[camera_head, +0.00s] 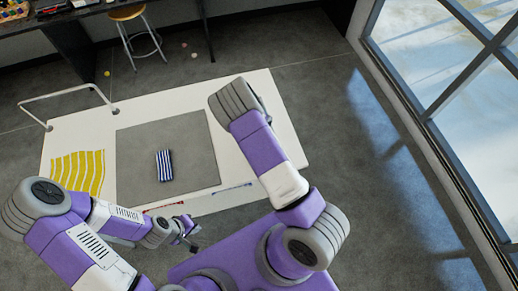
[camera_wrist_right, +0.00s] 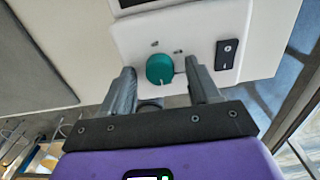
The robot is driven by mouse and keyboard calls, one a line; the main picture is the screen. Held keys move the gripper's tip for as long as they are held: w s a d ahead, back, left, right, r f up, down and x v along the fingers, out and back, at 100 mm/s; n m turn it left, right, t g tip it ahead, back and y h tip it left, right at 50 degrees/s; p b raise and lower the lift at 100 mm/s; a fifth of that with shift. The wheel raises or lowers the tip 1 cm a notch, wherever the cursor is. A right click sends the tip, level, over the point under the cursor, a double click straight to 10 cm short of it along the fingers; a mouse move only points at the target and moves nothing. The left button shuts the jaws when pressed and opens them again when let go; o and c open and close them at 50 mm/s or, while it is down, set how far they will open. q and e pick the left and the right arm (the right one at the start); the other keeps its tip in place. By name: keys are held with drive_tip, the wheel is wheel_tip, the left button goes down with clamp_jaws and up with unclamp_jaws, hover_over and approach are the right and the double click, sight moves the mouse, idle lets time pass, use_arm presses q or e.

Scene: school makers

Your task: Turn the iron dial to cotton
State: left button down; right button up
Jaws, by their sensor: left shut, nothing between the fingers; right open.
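In the right wrist view, a round teal dial (camera_wrist_right: 160,69) with a pale pointer line sits on a white panel (camera_wrist_right: 207,23). Small dark marks show on the panel above the dial; I cannot read them. My right gripper (camera_wrist_right: 158,73) is open, with one finger on each side of the dial in this view. I cannot tell whether either finger touches it. In the head view, my right arm reaches over the table and its gripper is hidden. My left gripper (camera_head: 191,242) is shut and empty near the table's front edge. The dial does not show in the head view.
A black switch (camera_wrist_right: 227,53) is right of the dial. The white table (camera_head: 280,98) carries a grey mat (camera_head: 135,150), a blue-striped cloth (camera_head: 165,165) and a yellow-striped cloth (camera_head: 78,171). A stool (camera_head: 127,13) stands behind; a window (camera_head: 450,60) is at right.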

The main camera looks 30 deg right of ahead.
wheel_tip(320, 180, up, 8)
drive_tip(key=shift+f, duration=0.25)
idle(0.5)
drive_tip(key=s+a+f+n+g, duration=0.1)
drive_tip(key=s+a+f+n, duration=0.1)
drive_tip(key=s+f+n, duration=0.35)
drive_tip(key=s+a+f+n+g, duration=0.1)
drive_tip(key=s+a+f+n, duration=0.15)
drive_tip(key=s+n, duration=0.65)
drive_tip(key=s+a+r+n+t+y, duration=0.15)
drive_tip(key=a+n, duration=0.35)
drive_tip(key=n, duration=0.5)
drive_tip(key=a+f+n+t+y, duration=0.1)
drive_tip(key=a+n+y, duration=0.1)
drive_tip(key=a+n, duration=0.65)
wheel_tip(320, 180, down, 19)
drive_tip(key=d+n+b, duration=0.2)
drive_tip(key=n+b, duration=0.1)
drive_tip(key=b, duration=1.6)
drive_tip(key=shift+r+y+b, duration=0.2)
drive_tip(key=shift+y+b, duration=0.15)
